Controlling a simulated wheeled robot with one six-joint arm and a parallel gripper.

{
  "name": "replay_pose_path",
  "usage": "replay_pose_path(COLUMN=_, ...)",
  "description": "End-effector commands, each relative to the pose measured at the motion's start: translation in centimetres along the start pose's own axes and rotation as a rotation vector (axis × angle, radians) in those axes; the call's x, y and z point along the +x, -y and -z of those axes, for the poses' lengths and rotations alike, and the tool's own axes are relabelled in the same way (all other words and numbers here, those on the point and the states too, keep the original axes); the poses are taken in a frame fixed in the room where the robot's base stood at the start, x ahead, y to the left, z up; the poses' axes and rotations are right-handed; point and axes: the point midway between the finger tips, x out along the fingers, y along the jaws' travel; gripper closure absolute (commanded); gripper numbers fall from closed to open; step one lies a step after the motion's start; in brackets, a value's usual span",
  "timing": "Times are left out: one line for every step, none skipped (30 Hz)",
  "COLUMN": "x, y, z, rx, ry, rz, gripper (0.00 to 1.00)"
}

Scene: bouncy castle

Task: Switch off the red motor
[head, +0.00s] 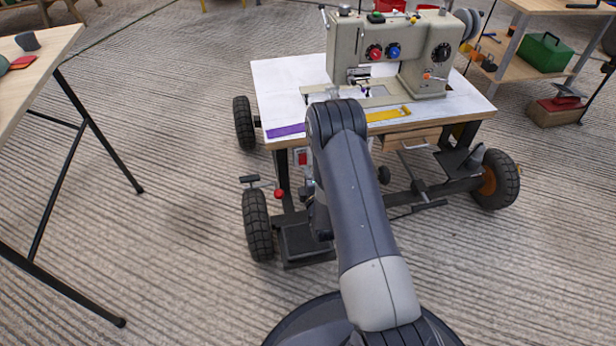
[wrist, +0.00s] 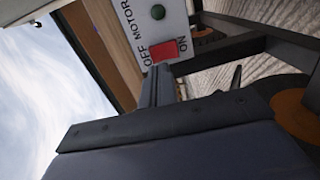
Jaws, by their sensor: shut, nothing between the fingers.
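The red motor switch is a red rocker (wrist: 164,50) on a grey-white plate (wrist: 135,12) marked MOTOR, OFF and ON. In the wrist view OFF is on its left and ON on its right, with a dark green round lamp (wrist: 158,12) above. In the head view the red rocker (head: 302,158) sits under the sewing table's front edge, left of my arm. My gripper (wrist: 160,84) is shut and empty, its fingertips just below the rocker in the wrist view. I cannot tell whether they touch it. In the head view my arm mostly hides the gripper.
The sewing machine (head: 388,55) stands on a white-topped wheeled table (head: 283,85). A red ball-ended lever (head: 279,193) sticks out left of my arm. A wooden table (head: 30,70) stands at far left. Ribbed floor (head: 160,190) between the tables is clear.

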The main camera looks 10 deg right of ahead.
Motion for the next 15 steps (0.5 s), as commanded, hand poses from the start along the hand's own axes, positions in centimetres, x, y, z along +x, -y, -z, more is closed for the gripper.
replay_pose_path(x=-1.0, y=-0.2, z=0.0, rx=0.0, ry=0.0, rz=0.007, gripper=1.0)
replay_pose_path(x=-1.4, y=-0.2, z=0.0, rx=0.0, ry=0.0, rz=0.007, gripper=1.0)
replay_pose_path(x=-2.1, y=-0.2, z=0.0, rx=0.0, ry=0.0, rz=0.007, gripper=1.0)
replay_pose_path(x=-2.6, y=-0.2, z=0.0, rx=0.0, ry=0.0, rz=0.008, gripper=1.0)
replay_pose_path(x=-3.0, y=-0.1, z=0.0, rx=0.0, ry=0.0, rz=0.008, gripper=1.0)
replay_pose_path(x=-3.7, y=-0.1, z=0.0, rx=0.0, ry=0.0, rz=0.009, gripper=1.0)
replay_pose_path(x=-4.2, y=-0.2, z=0.0, rx=0.0, ry=0.0, rz=0.008, gripper=1.0)
replay_pose_path(x=-4.7, y=-0.2, z=0.0, rx=0.0, ry=0.0, rz=0.009, gripper=1.0)
replay_pose_path(x=-5.5, y=-0.2, z=0.0, rx=0.0, ry=0.0, rz=0.008, gripper=1.0)
replay_pose_path(x=-6.0, y=-0.2, z=0.0, rx=0.0, ry=0.0, rz=0.008, gripper=1.0)
replay_pose_path(x=-6.5, y=-0.1, z=0.0, rx=0.0, ry=0.0, rz=0.01, gripper=1.0)
replay_pose_path(x=-7.1, y=-0.2, z=0.0, rx=0.0, ry=0.0, rz=0.008, gripper=1.0)
replay_pose_path(x=-7.6, y=-0.2, z=0.0, rx=0.0, ry=0.0, rz=0.009, gripper=1.0)
replay_pose_path(x=-8.0, y=-0.2, z=0.0, rx=0.0, ry=0.0, rz=0.007, gripper=1.0)
replay_pose_path(x=-8.4, y=-0.1, z=0.0, rx=0.0, ry=0.0, rz=0.007, gripper=1.0)
